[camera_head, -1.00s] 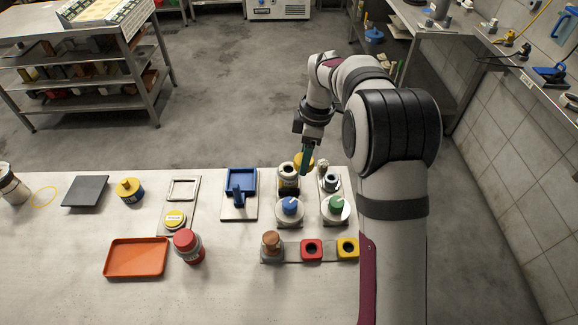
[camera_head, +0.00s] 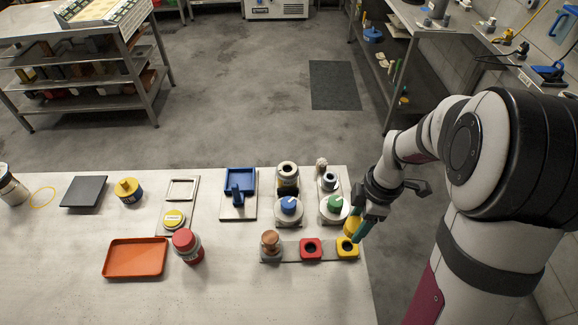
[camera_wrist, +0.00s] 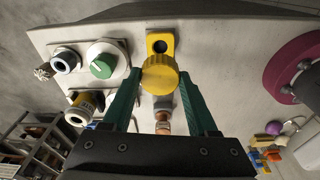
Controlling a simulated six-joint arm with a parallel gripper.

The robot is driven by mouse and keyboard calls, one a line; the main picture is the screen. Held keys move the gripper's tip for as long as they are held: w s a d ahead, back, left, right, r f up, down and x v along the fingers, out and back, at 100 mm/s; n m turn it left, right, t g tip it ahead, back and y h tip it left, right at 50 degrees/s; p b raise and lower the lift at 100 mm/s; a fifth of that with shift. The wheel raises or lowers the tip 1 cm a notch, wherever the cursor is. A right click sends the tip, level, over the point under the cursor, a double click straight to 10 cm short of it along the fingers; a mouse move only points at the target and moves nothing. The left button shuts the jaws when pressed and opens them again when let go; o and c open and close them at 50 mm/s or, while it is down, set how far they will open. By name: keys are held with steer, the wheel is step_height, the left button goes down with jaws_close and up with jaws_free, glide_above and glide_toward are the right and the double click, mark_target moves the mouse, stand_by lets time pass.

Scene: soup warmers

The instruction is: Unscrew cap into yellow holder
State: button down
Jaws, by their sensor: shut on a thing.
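My gripper (camera_head: 361,229) is shut on a ridged yellow cap (camera_head: 350,228), held above the table's right end, just behind the yellow holder (camera_head: 347,254). In the wrist view the yellow cap (camera_wrist: 160,75) sits between the green fingers, and the yellow holder (camera_wrist: 160,38) with its dark round hole shows past it. The cap hides the holder's near part there. The uncapped jar (camera_head: 287,178) stands at the back of the table with its ring-shaped mouth showing; its yellow body (camera_wrist: 84,106) shows in the wrist view.
A red holder (camera_head: 311,256) and a grey holder with a copper-coloured piece (camera_head: 270,243) share the yellow holder's strip. Blue (camera_head: 289,204) and green (camera_head: 336,202) knobs stand behind. A red-capped jar (camera_head: 187,246) and orange tray (camera_head: 136,257) are left. The table's right edge is close.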

steer(key=shift+n, duration=0.6)
steer(key=shift+f, duration=2.95)
steer(key=shift+f, duration=1.2)
steer(key=shift+c, duration=0.5)
jaws_free()
steer(key=r, duration=0.5)
steer(key=d+r, duration=0.1)
steer(key=r, duration=0.9)
steer(key=shift+d+r, duration=0.35)
steer(key=shift+d, duration=0.05)
